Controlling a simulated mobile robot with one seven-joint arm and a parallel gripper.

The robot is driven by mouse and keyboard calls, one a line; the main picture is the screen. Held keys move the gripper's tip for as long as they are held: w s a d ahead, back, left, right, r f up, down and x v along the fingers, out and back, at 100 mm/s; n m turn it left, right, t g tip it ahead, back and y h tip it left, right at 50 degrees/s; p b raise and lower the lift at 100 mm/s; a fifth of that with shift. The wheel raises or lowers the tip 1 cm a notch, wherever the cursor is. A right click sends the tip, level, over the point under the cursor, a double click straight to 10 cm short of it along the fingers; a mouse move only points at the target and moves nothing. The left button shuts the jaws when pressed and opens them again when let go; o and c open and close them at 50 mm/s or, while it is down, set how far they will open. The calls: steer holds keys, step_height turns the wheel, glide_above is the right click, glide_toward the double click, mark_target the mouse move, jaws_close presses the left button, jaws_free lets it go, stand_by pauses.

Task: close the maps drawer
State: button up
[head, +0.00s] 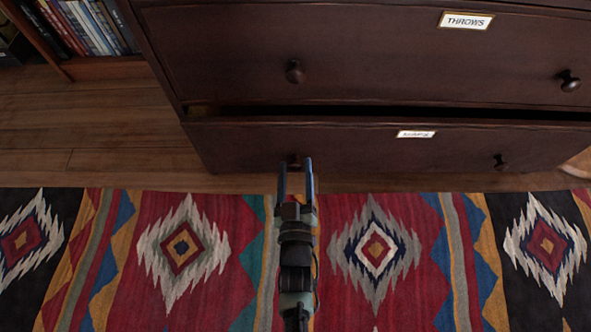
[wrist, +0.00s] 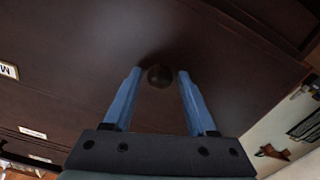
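The bottom drawer (head: 355,145) of a dark wood chest stands out a little, with a dark gap along its top edge. Its small label (head: 416,134) is hard to read in the head view; in the wrist view a label (wrist: 8,70) at the left edge begins with M. My gripper (head: 296,165) is at the drawer's left knob (head: 294,160). In the wrist view the open blue fingers (wrist: 160,74) stand on either side of the round dark knob (wrist: 159,77), with a gap on both sides. The drawer's right knob (head: 500,162) is free.
The drawer above, labelled THROWS (head: 466,20), looks shut and has two knobs. A patterned rug (head: 180,250) covers the floor in front of the chest. A bookshelf (head: 105,67) with books stands at the upper left, with bare wood floor (head: 90,130) below it.

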jaws_close()
stand_by(1.2)
